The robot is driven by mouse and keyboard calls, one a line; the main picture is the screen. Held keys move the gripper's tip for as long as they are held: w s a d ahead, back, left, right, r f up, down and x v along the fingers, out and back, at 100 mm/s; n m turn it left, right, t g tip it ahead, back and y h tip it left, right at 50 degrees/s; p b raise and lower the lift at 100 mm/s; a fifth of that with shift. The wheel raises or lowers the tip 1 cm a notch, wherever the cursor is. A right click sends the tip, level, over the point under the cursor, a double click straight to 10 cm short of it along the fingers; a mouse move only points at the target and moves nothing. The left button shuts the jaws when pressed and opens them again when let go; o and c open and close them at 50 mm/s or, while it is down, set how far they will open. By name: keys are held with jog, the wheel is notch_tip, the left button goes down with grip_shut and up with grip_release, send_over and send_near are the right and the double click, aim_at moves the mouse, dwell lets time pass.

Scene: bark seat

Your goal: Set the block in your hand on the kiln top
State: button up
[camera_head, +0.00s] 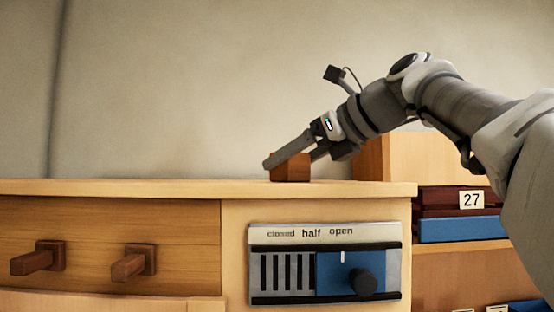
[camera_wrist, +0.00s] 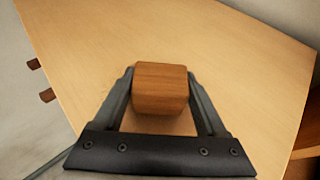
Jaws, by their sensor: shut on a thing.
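A reddish-brown wooden block (camera_head: 291,168) is between the fingers of my gripper (camera_head: 292,160), which is shut on it. The block's lower edge is at the level of the pale wooden top (camera_head: 120,187) of the cabinet, near its right end; I cannot tell whether it touches. In the wrist view the block (camera_wrist: 160,88) sits between both fingers of my gripper (camera_wrist: 160,95), over the bare wooden top (camera_wrist: 230,60). The arm reaches in from the right, tilted down to the left. No separate kiln shape shows; the cabinet front has a slider panel marked closed, half, open (camera_head: 325,264).
Two dark wooden knobs (camera_head: 38,259) stick out from the front at the left. The slider's dark knob (camera_head: 363,282) sits toward the right. The top is clear around the block.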

jog(key=o, duration=1.5)
jog(key=shift+p+v, duration=1.05)
jog(key=shift+v, duration=7.65)
jog(key=shift+f, duration=0.15)
